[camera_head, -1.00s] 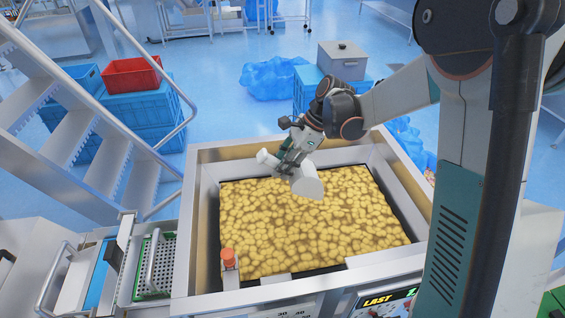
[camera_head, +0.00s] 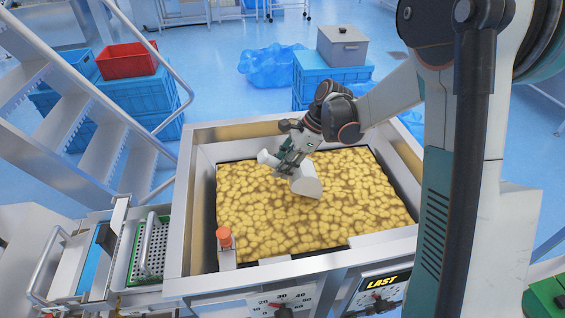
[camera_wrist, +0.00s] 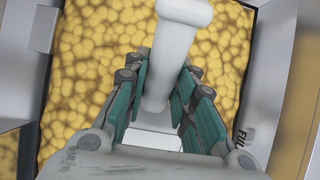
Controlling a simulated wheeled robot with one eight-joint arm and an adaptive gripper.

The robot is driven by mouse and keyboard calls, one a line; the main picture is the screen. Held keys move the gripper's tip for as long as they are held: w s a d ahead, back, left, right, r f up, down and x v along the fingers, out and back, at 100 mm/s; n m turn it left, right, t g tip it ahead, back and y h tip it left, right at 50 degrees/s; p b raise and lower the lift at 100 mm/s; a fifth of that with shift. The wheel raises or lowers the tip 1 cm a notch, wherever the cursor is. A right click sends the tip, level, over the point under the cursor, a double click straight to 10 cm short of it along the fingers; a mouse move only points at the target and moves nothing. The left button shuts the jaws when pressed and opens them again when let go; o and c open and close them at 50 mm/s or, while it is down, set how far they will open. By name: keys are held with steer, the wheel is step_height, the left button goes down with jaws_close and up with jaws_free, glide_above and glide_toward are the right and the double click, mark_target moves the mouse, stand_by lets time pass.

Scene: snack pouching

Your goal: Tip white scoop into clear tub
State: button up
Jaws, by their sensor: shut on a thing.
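The white scoop (camera_head: 305,183) is in my gripper (camera_head: 290,160), over the vat of yellow snack pieces in the head view. My gripper is shut on the scoop's handle (camera_wrist: 170,60), which shows between the teal finger pads in the wrist view (camera_wrist: 165,95). The handle's knob end points left in the head view. The scoop's bowl is close above the pieces; I cannot tell whether it touches them or holds any. No clear tub can be made out in either view.
The metal vat (camera_head: 181,215) has a raised rim around the yellow pieces (camera_head: 290,225). An orange-capped part (camera_head: 224,237) stands at its front left corner. A perforated tray (camera_head: 152,250) is left of the vat. Blue crates with a red bin (camera_head: 127,60) stand behind.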

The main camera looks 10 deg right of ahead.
steer(key=shift+f+b, duration=0.45)
steer(key=shift+f, duration=0.5)
steer(key=shift+d+f, duration=0.2)
steer(key=shift+f, duration=0.1)
steer(key=shift+d+f+b, duration=1.25)
steer(key=shift+d+f, duration=0.6)
steer(key=shift+d, duration=0.05)
steer(key=shift+a+f+h, duration=0.3)
steer(key=shift+f+h, duration=0.3)
steer(key=shift+f, duration=0.1)
steer(key=h, duration=0.2)
steer(key=a+f+h+p, duration=0.1)
steer(key=h, duration=0.1)
steer(key=shift+f, duration=0.15)
steer(key=shift+h, duration=0.8)
steer(key=shift+a+r+p, duration=0.65)
steer(key=shift+r+p, duration=1.15)
steer(key=shift+r, duration=1.25)
steer(key=shift+a+r+p, duration=0.65)
steer(key=shift+r+p, duration=1.2)
steer(key=shift+r, duration=1.2)
steer(key=shift+a+r+p, duration=0.65)
steer(key=shift+r+p, duration=1.15)
steer(key=shift+r, duration=1.25)
